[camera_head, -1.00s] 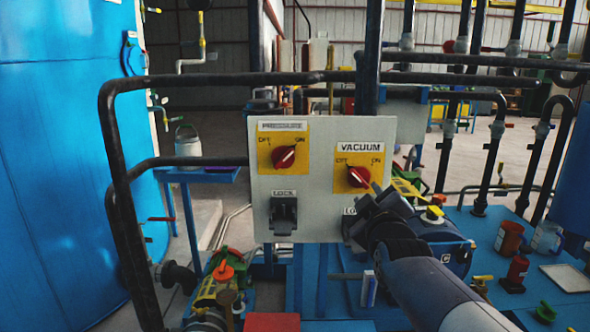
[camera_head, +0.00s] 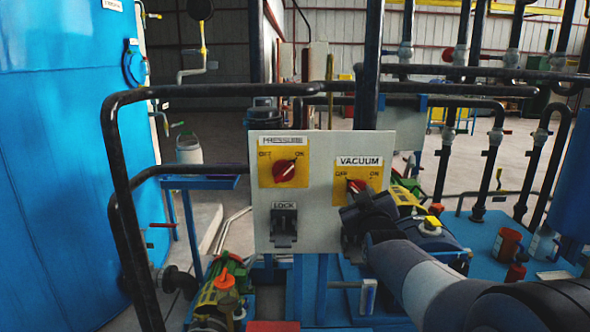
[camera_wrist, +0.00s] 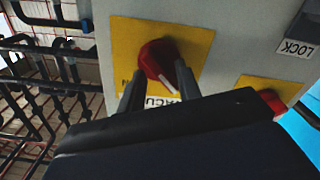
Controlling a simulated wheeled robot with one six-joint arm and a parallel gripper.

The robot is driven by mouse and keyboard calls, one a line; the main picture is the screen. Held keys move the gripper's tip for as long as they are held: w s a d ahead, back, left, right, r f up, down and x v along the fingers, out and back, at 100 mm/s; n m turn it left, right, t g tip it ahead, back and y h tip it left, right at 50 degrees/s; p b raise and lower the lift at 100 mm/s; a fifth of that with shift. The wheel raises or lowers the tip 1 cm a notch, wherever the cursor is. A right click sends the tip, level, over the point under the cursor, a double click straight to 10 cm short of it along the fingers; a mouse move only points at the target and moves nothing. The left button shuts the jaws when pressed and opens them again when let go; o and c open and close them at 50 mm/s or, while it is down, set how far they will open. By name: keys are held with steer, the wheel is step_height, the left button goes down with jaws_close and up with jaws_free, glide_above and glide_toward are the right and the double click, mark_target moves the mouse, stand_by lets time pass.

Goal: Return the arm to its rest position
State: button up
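The white control panel (camera_head: 318,238) stands in the middle of the camera_head view. The red PRESSURE knob (camera_head: 284,170) sits on a yellow plate, its mark toward ON. The red VACUUM knob (camera_head: 356,186) is partly hidden behind my gripper (camera_head: 363,210). In the camera_wrist view the panel is tilted. My gripper (camera_wrist: 158,85) shows two dark fingers spread apart, with the VACUUM knob (camera_wrist: 154,58) just beyond and between the tips. I cannot tell whether they touch it. Nothing is held. My arm reaches in from the lower right.
A black pipe frame (camera_head: 200,91) surrounds the panel on the left and top. The LOCK switch (camera_head: 284,228) is left of my gripper. A large blue tank (camera_head: 65,170) stands at the left. A yellow-green motor (camera_head: 222,293) sits low at left, with red containers (camera_head: 508,240) at right.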

steer(key=m+p, duration=0.4)
steer(key=shift+d+m, duration=0.1)
steer(key=shift+m, duration=0.2)
stand_by(0.4)
